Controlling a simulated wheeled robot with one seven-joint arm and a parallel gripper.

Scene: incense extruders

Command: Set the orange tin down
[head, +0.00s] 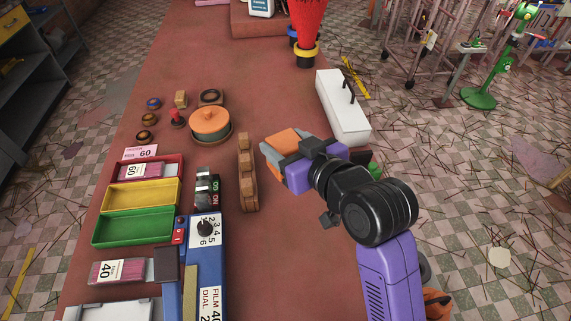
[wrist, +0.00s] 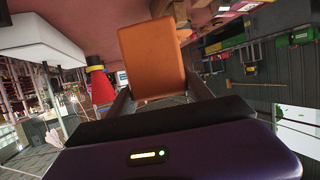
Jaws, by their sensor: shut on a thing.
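The orange tin (head: 284,138) is held in my gripper (head: 287,150) over the right part of the red-brown bench (head: 275,255). The wrist view shows the tin (wrist: 152,60) as a plain orange block between the two dark fingers of my gripper (wrist: 158,95). The gripper is shut on it. The gripper body and wrist hide part of the tin in the head view. I cannot tell whether the tin's underside touches the bench.
A wooden holder (head: 248,175) stands just left of the tin. A white box with a dark handle (head: 341,105) stands behind right. A round orange-lidded pot (head: 210,122) and red, yellow (head: 142,195) and green trays are left. Bare bench lies in front.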

